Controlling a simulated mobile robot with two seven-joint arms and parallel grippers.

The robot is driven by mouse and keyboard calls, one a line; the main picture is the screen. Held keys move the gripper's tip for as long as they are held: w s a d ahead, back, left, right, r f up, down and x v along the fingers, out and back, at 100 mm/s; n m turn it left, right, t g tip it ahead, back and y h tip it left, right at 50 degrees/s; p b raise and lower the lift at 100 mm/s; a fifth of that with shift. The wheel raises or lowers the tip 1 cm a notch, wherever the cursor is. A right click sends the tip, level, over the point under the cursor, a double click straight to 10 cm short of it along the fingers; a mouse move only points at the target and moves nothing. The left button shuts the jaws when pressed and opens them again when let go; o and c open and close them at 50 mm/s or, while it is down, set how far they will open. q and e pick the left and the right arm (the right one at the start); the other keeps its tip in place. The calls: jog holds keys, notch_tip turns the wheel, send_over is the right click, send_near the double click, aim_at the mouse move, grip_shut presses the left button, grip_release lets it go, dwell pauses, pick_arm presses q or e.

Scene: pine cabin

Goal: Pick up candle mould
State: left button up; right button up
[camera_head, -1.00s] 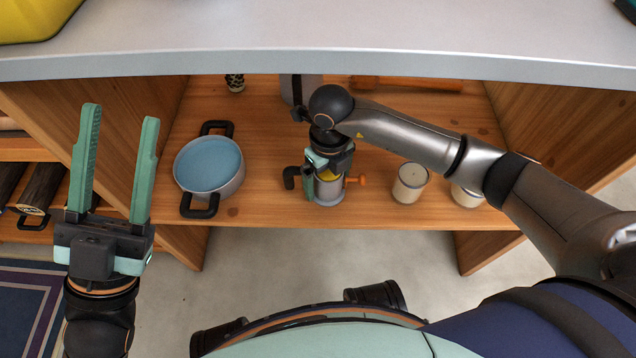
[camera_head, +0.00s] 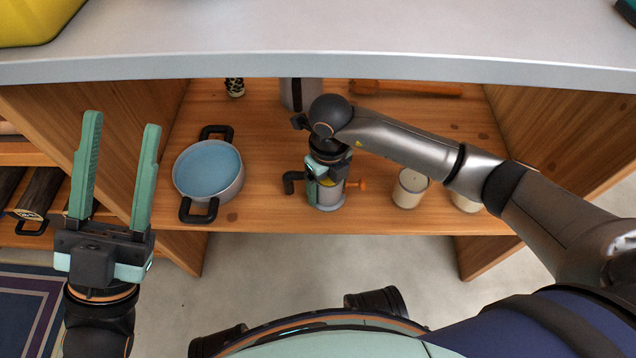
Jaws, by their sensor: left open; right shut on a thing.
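The candle mould (camera_head: 326,197) is a small grey metal cylinder with a black handle on its left and an orange knob on its right. It stands near the front edge of the wooden shelf, and I cannot tell whether it touches the shelf. My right gripper (camera_head: 326,178) points down from above and is shut on it, hiding its upper part. My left gripper (camera_head: 118,130) is open and empty, its green fingers pointing up in front of the shelf's left side.
A two-handled pot with blue contents (camera_head: 209,171) stands left on the shelf (camera_head: 270,200). Pale candles in glasses (camera_head: 410,188) stand to the right. A grey canister (camera_head: 300,93) and a wooden utensil (camera_head: 420,88) are behind. The grey counter (camera_head: 330,45) overhangs the shelf.

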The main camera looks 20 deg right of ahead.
jog(key=shift+c, duration=0.9)
jog(key=shift+r, duration=0.15)
